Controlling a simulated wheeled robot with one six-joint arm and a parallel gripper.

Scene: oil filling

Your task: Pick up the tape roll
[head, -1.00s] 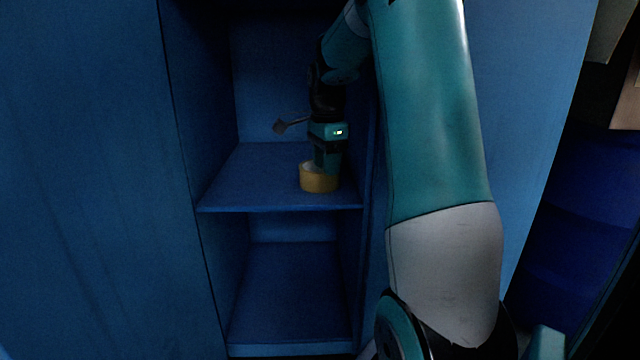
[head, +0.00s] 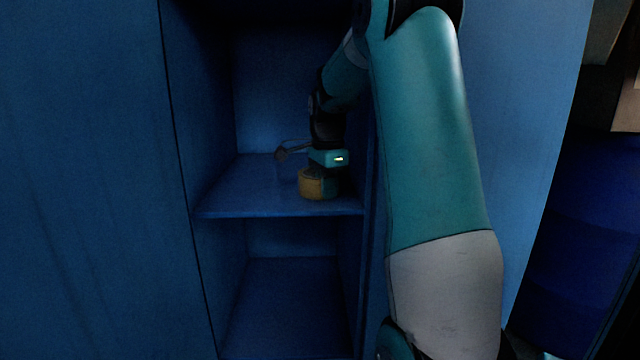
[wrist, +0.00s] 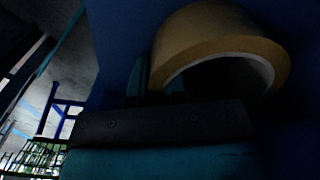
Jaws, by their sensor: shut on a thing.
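The tape roll (head: 311,186) is a yellow-tan ring on the upper shelf (head: 250,200) of a blue cabinet, near the shelf's front edge at the right. My gripper (head: 322,180) points down over it and is shut on it, seemingly on its wall. In the wrist view the tape roll (wrist: 215,35) shows its tan outer side and pale inner rim at the top right. I cannot tell whether the roll rests on the shelf or is slightly lifted.
The cabinet's right wall (head: 366,170) is close beside my arm. The upper shelf is free to the left of the roll. The lower compartment (head: 290,300) looks empty. A blue barrel (head: 585,190) stands at the far right.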

